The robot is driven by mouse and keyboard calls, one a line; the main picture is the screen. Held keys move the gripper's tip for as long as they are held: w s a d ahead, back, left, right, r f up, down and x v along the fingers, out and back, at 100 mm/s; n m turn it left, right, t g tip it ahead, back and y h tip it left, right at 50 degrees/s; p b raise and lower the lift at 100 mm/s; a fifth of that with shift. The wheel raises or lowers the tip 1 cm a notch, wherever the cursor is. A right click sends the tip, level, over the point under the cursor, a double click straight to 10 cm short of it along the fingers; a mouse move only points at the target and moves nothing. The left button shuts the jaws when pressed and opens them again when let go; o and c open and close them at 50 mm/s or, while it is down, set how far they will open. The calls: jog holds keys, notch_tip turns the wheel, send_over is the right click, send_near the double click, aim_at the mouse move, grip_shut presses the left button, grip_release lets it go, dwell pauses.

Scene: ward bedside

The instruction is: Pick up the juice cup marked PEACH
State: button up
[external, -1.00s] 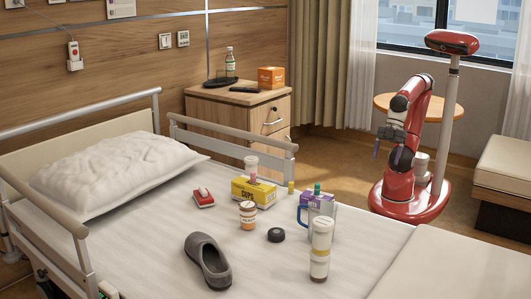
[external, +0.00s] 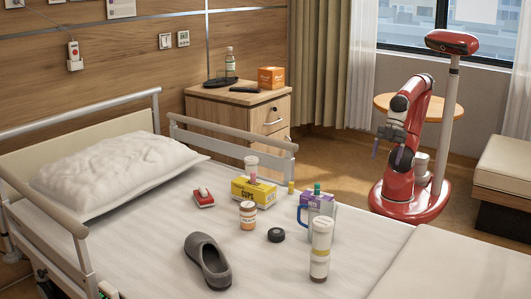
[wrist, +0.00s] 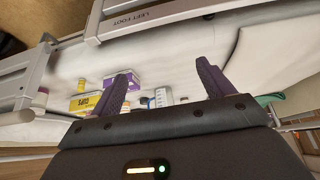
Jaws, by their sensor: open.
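A small orange cup with a white lid and a white label (external: 248,217) stands upright on the bed in the external view. Its lettering is too small to read surely, but it may be the PEACH cup. My gripper (external: 388,153) is open and empty, held in the air beyond the far side of the bed, well apart from the cup. Its two purple fingers also show spread in the wrist view (wrist: 163,76). There, I cannot surely tell the orange cup among the small items partly hidden behind the gripper.
Around the cup are a yellow CUPS box (external: 254,190), a tall lidded cup (external: 320,252), a blue-handled mug (external: 322,224), a black round lid (external: 276,235), a grey shoe (external: 208,262) and a red item (external: 203,199). A bed rail (external: 230,137) and nightstand (external: 232,113) stand behind.

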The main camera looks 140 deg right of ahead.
jog(key=w+d+r+n+p, duration=0.1)
jog(key=w+d+r, duration=0.15)
jog(key=w, duration=0.55)
jog(key=w+d+r, duration=0.1)
jog(key=w+r, duration=0.2)
jog(key=w, duration=0.4)
jog(key=w+d+r+n+p, duration=0.1)
jog(key=w+r, duration=0.1)
jog(key=w, duration=0.6)
jog(key=y+p, duration=0.1)
jog(key=p, duration=0.1)
send_near(248, 204)
notch_tip(248, 204, down, 3)
jog(key=shift+t, duration=0.4)
jog(key=x, duration=0.5)
jog(key=p+x, duration=0.1)
jog(key=x, duration=0.2)
jog(key=shift+w+a+r, duration=0.1)
jog(key=shift+w+r, duration=0.2)
jog(key=shift+w, duration=0.1)
jog(key=shift+c, duration=0.2)
